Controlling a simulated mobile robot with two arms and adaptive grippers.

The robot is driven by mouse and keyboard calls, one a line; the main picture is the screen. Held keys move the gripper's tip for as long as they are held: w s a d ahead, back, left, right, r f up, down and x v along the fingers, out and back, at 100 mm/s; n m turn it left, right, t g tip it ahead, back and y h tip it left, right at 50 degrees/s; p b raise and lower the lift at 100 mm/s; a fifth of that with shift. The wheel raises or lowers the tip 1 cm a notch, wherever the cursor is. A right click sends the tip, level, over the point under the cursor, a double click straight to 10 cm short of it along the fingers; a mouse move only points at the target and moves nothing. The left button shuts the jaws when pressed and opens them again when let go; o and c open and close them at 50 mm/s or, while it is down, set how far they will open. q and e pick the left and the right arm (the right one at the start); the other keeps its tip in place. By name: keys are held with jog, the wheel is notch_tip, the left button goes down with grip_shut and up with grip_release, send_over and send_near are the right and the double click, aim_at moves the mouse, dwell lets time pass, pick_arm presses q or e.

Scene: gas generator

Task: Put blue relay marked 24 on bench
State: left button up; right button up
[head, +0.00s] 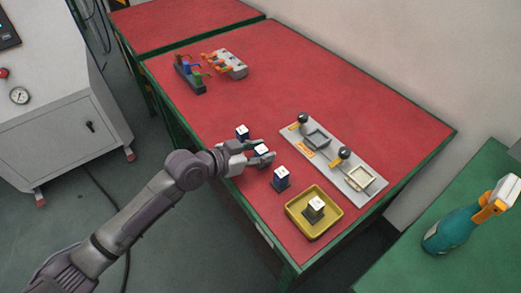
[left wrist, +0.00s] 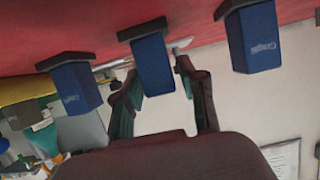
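Three blue relays with white tops stand in a row along the near edge of the red bench (head: 330,105): a far one (head: 242,131), a middle one (head: 261,149) and a near one (head: 281,178). Their markings are too small to read. My left gripper (head: 262,153) is low over the bench with its fingers on either side of the middle relay. In the left wrist view, which looks upside down, the middle relay (left wrist: 152,62) shows at the open fingertips, with a gap on one side. My right gripper is out of view.
A yellow tray (head: 293,209) holding a white-topped dark relay (head: 315,208) sits at the near corner. A grey plate (head: 371,189) with two sockets and black-knobbed levers lies behind the relays. Colored clips on holders (head: 188,77) stand at the far left.

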pick_arm(q)
jog(key=shift+o, duration=0.3)
jog(key=shift+r, duration=0.1)
jog(key=shift+a+r, duration=0.1)
jog(key=shift+r, duration=0.05)
jog(key=v, duration=1.1)
jog(key=shift+s+a, duration=0.3)
